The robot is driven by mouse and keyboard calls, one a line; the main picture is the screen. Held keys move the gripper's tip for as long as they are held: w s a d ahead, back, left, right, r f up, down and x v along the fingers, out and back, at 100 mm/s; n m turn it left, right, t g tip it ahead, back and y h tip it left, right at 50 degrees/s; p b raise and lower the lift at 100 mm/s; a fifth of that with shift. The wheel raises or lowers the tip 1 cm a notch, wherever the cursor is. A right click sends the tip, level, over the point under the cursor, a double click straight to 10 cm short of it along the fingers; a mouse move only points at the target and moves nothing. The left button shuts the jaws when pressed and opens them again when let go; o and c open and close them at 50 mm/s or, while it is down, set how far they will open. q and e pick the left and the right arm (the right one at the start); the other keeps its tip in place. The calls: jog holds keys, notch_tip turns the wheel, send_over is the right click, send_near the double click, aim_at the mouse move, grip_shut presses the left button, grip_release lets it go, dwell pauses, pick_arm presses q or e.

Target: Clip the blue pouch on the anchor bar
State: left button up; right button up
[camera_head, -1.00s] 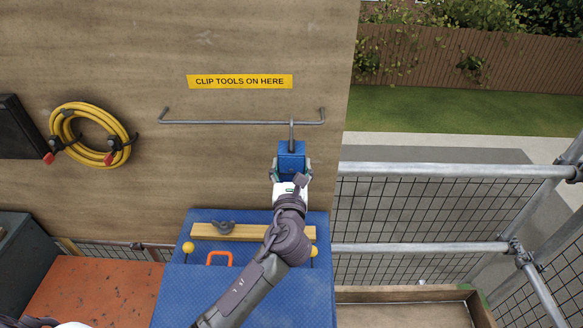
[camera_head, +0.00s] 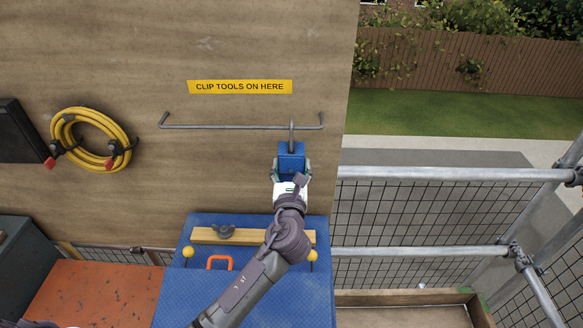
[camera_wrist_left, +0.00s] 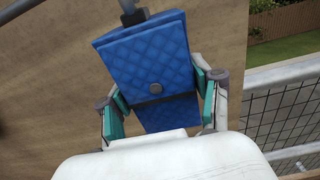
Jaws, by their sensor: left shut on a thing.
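The blue pouch (camera_head: 291,160) is quilted, with a grey hook (camera_head: 291,134) rising from its top. My left gripper (camera_head: 291,172) is shut on the pouch from below and holds it upright in front of the wooden wall. The pouch fills the middle of the left wrist view (camera_wrist_left: 150,65), between the green-padded fingers. The anchor bar (camera_head: 240,127) is a thin grey rod on the wall under a yellow sign. The hook's upper end overlaps the bar near its right end in the head view; I cannot tell whether it is over the bar or only in front. My right gripper is out of view.
The yellow sign (camera_head: 240,87) reads "CLIP TOOLS ON HERE". A coiled yellow hose (camera_head: 75,148) hangs at left. Below is a blue box (camera_head: 200,290) with a wooden strip (camera_head: 260,236) and orange handle (camera_head: 219,261). Scaffold rails (camera_head: 450,173) stand at right.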

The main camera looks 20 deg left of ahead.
pick_arm(q)
jog(key=shift+w+r, duration=0.1)
jog(key=shift+w, duration=0.1)
jog(key=shift+w+a, duration=0.25)
jog(key=shift+w, duration=0.4)
jog(key=shift+w+p, duration=0.1)
jog(key=shift+p, duration=0.5)
dwell(0.7)
jog(key=shift+f, duration=0.55)
jog(key=shift+f+b, duration=0.15)
jog(key=shift+b, duration=0.2)
jog(key=shift+f, duration=0.35)
